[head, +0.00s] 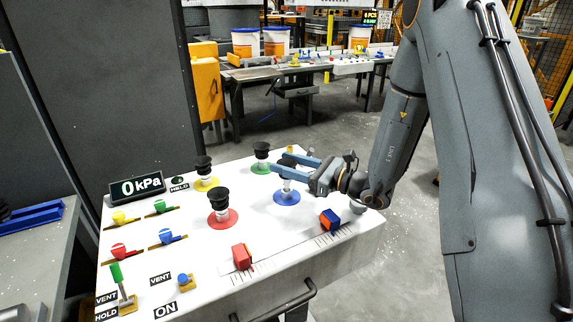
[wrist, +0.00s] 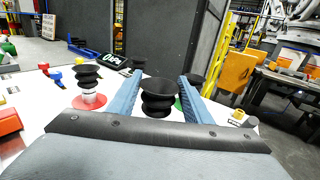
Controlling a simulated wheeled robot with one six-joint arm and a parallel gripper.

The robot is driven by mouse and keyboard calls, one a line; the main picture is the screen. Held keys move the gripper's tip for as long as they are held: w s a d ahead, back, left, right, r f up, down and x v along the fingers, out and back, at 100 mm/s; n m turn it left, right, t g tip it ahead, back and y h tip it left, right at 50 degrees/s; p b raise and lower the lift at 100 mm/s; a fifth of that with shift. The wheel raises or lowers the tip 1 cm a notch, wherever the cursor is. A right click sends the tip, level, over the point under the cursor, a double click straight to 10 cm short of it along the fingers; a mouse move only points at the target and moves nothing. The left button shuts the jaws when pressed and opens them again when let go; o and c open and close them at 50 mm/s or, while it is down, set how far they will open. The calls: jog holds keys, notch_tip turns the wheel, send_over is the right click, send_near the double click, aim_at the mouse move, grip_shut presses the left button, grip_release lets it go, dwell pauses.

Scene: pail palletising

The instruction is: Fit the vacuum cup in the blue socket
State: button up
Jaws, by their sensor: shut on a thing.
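My gripper (head: 283,161) reaches in from the right over the white panel and is shut on the black bellows vacuum cup (wrist: 158,90). In the wrist view the cup is upright between the two blue fingers.
Black cups stand on the red (head: 223,217), yellow (head: 207,184) and green (head: 260,167) sockets close by. A red block (head: 242,256) and a blue-orange block (head: 330,219) sit along the front edge. The display (head: 137,187) reads 0 kPa. Small valves and a green lever (head: 117,275) are at left.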

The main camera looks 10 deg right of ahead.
jog(key=shift+f+b, duration=1)
jog(key=shift+f, duration=0.6)
jog(key=o, duration=1.2)
jog(key=shift+c, duration=0.2)
jog(key=b+v, duration=0.1)
jog(key=v, duration=0.5)
jog(key=shift+s+d+b, duration=0.15)
jog(key=shift+d+b, duration=0.15)
jog(key=shift+b, duration=0.1)
jog(key=shift+s+d, duration=0.4)
jog(key=shift+d, duration=0.05)
